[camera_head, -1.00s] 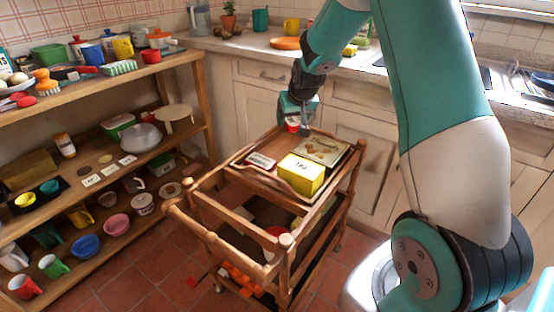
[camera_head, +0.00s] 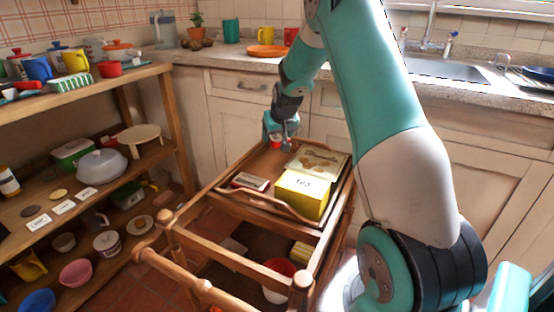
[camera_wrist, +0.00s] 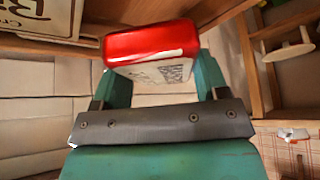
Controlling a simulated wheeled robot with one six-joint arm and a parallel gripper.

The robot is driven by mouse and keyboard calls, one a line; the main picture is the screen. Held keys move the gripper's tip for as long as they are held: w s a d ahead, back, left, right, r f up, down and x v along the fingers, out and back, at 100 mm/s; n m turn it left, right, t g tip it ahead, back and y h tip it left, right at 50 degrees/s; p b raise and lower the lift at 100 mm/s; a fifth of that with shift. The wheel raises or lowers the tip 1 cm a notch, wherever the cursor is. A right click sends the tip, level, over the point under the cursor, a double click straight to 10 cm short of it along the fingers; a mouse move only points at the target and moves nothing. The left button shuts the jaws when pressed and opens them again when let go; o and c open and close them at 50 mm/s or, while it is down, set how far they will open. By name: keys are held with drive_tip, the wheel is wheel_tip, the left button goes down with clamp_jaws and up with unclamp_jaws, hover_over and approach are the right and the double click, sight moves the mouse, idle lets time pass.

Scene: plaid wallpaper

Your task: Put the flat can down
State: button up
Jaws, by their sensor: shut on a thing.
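The flat can (camera_wrist: 150,50), red with a white printed label side, is between the two fingers of my gripper (camera_wrist: 160,85) in the wrist view. In the head view my gripper (camera_head: 281,138) is at the far end of the wooden cart's top tray (camera_head: 229,191). The red can (camera_head: 276,144) shows small just below its fingers. I cannot tell whether the can touches the tray.
On the tray are a yellow box (camera_head: 302,195), a flat pictured box (camera_head: 318,162) and a small red-and-white item (camera_head: 249,181). Crowded shelves (camera_head: 160,150) stand left; the counter (camera_head: 225,55) is behind.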

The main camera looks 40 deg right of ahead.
sight(275, 159)
wheel_tip(275, 159, down, 7)
drive_tip(key=shift+f+b, duration=0.15)
drive_tip(key=shift+b, duration=0.45)
drive_tip(key=shift+f, duration=0.2)
drive_tip(key=o, duration=0.8)
drive_tip(key=shift+r, duration=0.1)
